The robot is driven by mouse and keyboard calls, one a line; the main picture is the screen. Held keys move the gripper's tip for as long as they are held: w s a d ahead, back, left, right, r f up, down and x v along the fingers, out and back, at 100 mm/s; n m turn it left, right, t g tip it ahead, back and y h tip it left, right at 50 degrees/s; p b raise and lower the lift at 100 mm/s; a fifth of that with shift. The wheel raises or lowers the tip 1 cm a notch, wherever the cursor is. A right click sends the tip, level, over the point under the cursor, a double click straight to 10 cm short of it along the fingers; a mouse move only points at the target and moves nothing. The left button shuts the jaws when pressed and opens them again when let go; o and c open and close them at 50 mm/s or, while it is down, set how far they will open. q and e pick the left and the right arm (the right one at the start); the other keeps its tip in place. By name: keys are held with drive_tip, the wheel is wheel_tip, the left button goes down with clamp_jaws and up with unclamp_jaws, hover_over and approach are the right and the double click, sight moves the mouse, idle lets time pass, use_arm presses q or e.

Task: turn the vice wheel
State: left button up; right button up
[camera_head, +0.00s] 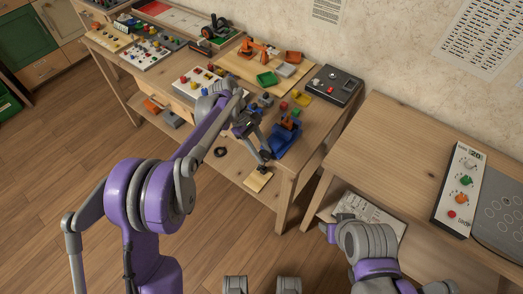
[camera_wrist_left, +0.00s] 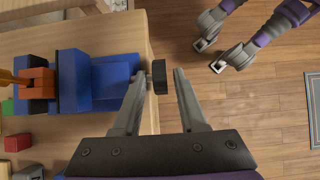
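The blue vice (camera_head: 286,140) stands at the near right corner of the long workbench, with an orange brick (camera_wrist_left: 38,83) between its jaws. In the left wrist view the vice (camera_wrist_left: 112,80) lies left of my gripper. The dark vice wheel (camera_wrist_left: 159,77) is seen edge-on, beyond the bench edge. My left gripper (camera_wrist_left: 161,80) is open, with one finger on each side of the wheel. The left finger is nearer to it; contact cannot be told. In the head view my left gripper (camera_head: 263,158) is small and dark beside the vice.
Red and green blocks (camera_wrist_left: 17,142) lie on the bench beside the vice. A second wooden table (camera_head: 400,140) with a control panel (camera_head: 460,190) stands to the right, across a narrow gap. Open wooden floor (camera_head: 50,140) lies in front of the bench.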

use_arm(q)
drive_tip(key=shift+o, duration=0.2)
drive_tip(key=v, duration=1)
drive_tip(key=shift+a+r+p, duration=0.2)
drive_tip(key=shift+r+p, duration=0.15)
drive_tip(key=shift+p, duration=0.05)
drive_tip(key=shift+w, duration=0.15)
